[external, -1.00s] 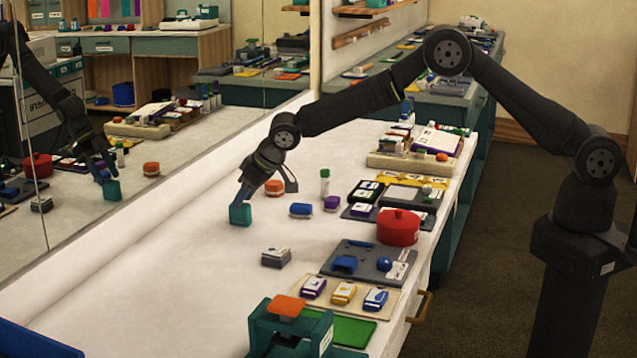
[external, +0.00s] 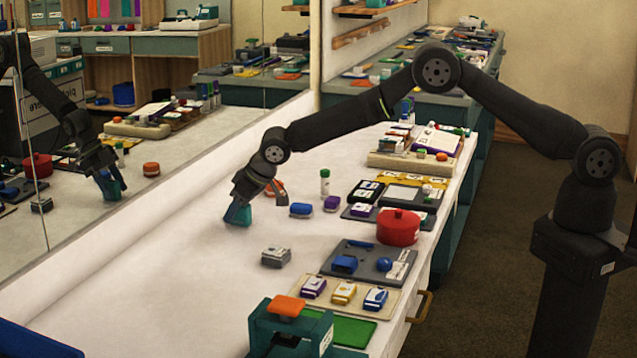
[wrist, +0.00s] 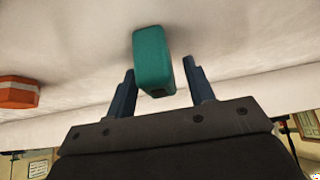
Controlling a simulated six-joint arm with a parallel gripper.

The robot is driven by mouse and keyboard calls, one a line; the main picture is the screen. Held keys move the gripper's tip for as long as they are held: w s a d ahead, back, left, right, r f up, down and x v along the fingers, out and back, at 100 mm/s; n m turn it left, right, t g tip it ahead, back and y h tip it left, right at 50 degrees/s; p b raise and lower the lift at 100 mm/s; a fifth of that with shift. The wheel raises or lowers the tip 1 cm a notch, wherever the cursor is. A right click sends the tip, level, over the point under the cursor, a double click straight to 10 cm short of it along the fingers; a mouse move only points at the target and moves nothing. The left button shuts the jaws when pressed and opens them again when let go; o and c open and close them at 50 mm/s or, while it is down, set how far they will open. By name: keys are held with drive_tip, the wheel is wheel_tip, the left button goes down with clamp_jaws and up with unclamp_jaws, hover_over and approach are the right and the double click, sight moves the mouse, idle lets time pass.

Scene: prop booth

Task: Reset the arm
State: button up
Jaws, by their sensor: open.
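My gripper (external: 243,198) is open and low over the white counter, near the mirrored wall. A teal block (external: 238,216) is at its fingertips in the external view, partly hidden by the fingers and looking slightly tilted there. I cannot tell whether the block rests fully flat on the counter.
An orange item (external: 274,187) is close behind my gripper. A blue item (external: 301,210), a purple item (external: 331,203) and a green-capped bottle (external: 325,185) stand to the right. A grey box (external: 275,257) and red pot (external: 398,227) are nearer.

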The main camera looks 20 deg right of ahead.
drive_tip(key=v, duration=1.2)
drive_tip(key=x, duration=1.2)
drive_tip(key=shift+w+a+r, duration=0.1)
drive_tip(key=shift+a+r, duration=0.05)
drive_tip(key=shift+r, duration=0.05)
wheel_tip(320, 180, up, 4)
drive_tip(key=shift+f, duration=0.15)
drive_tip(key=w+d+r, duration=0.5)
drive_tip(key=d+r, duration=0.2)
drive_tip(key=d, duration=0.4)
drive_tip(key=s+a+f, duration=0.2)
drive_tip(key=s+a, duration=0.3)
drive_tip(key=a, duration=0.2)
drive_tip(key=s+a+f+n, duration=0.1)
drive_tip(key=s+a+f, duration=0.1)
drive_tip(key=s+a, duration=0.4)
drive_tip(key=s+a+f+n+g, duration=0.1)
drive_tip(key=s+a+f, duration=0.1)
drive_tip(key=s+a, duration=0.3)
drive_tip(key=shift+s+a+f+y, duration=0.1)
drive_tip(key=shift+s+a+y, duration=0.1)
drive_tip(key=shift+a, duration=0.7)
drive_tip(key=shift+s+a+y, duration=0.1)
drive_tip(key=shift+a+y, duration=0.1)
drive_tip(key=shift+a, duration=0.7)
drive_tip(key=shift+s+a+f, duration=0.25)
drive_tip(key=shift+a+f, duration=0.1)
drive_tip(key=shift+a, duration=0.15)
